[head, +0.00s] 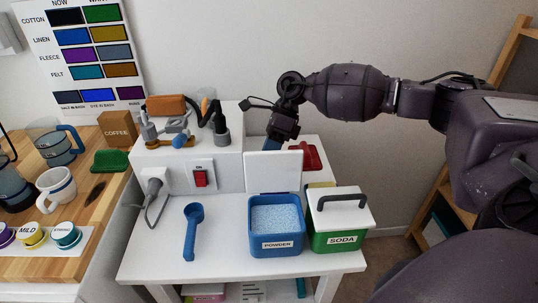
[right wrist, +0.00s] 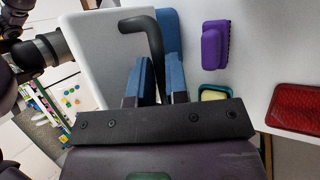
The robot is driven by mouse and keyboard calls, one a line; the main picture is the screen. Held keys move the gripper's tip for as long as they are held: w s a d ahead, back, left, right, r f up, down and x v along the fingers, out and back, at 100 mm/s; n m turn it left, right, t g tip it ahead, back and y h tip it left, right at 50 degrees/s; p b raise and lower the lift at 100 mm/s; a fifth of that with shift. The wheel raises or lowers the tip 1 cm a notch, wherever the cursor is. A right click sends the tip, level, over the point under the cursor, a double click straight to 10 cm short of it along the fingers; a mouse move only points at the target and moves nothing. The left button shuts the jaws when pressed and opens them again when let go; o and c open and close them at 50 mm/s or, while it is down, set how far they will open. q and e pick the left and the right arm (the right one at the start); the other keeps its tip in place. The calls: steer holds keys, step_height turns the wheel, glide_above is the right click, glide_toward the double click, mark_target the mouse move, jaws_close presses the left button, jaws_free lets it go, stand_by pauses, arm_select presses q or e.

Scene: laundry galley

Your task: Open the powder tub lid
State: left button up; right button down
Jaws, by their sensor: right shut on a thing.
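The blue powder tub (head: 276,243) stands on the white table with pale blue powder visible inside. Its white lid (head: 273,171) is raised upright at the tub's back edge. The lid also shows in the right wrist view (right wrist: 108,50), with its bent black handle (right wrist: 145,27). My right gripper (head: 276,148) is behind the raised lid, its fingertips partly hidden in the head view. In the right wrist view its blue-padded fingers (right wrist: 160,82) are shut on the handle. My left gripper is not in view.
A green soda tub (head: 336,241) with a black-handled white lid stands close on the right. A blue scoop (head: 193,230) lies to the left. A red object (head: 310,157) and a purple block (right wrist: 213,45) lie behind. The table's front left is clear.

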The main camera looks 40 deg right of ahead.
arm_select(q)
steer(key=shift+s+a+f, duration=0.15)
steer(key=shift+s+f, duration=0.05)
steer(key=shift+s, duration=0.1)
arm_select(e)
steer(key=c, duration=1.1)
jaws_free()
steer(key=shift+r, duration=0.1)
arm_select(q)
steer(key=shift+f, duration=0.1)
arm_select(e)
steer(key=v, duration=1)
steer(key=shift+d+r, duration=0.2)
steer(key=shift+r, duration=0.1)
